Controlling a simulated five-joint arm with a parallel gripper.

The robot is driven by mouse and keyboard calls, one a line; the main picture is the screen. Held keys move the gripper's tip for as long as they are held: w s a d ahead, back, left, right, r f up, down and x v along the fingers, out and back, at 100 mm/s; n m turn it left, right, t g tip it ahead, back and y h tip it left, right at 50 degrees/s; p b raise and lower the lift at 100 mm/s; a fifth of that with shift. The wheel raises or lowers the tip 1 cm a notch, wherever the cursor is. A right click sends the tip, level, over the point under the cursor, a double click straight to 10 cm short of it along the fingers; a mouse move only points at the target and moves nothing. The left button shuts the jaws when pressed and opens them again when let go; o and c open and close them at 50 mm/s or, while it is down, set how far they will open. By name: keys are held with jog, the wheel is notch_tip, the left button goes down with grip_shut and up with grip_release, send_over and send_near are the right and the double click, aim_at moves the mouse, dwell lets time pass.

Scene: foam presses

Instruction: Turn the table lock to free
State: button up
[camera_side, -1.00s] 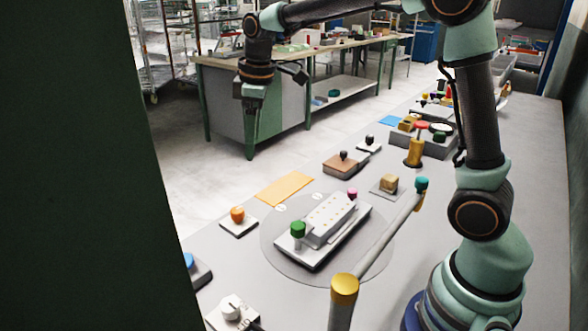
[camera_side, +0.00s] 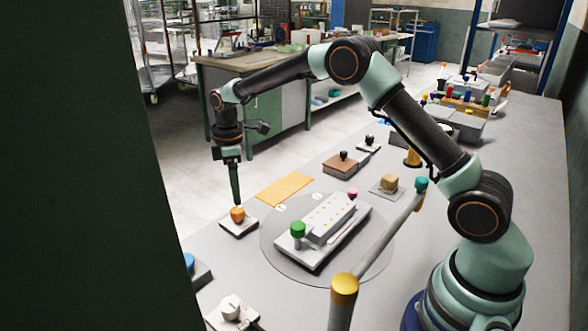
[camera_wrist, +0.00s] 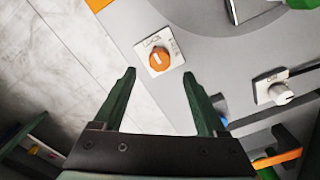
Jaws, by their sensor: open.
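The table lock is an orange knob (camera_side: 237,214) on a square white plate (camera_side: 247,227), at the table's left edge in the side view. In the wrist view the orange knob (camera_wrist: 159,59) carries a white mark, and its plate (camera_wrist: 154,41) has small lettering, of which "LOCK" seems readable. My gripper (camera_side: 236,200) points down just above the knob in the side view. In the wrist view my gripper (camera_wrist: 158,82) is open, its two dark green fingers spread, with the knob between and a little beyond the tips. Nothing is held.
A round turntable (camera_side: 276,254) bears a grey block fixture with a green knob (camera_side: 297,230). A white dial (camera_side: 231,308) and a blue knob (camera_side: 189,261) are nearer. An orange-yellow mat (camera_side: 285,188) lies behind the lock. A bar with a yellow cap (camera_side: 344,284) stands in front.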

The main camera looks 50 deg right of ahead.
aim_at(237, 209)
notch_tip(237, 209, down, 6)
jog(key=shift+r, duration=0.1)
dwell(0.4)
grip_shut()
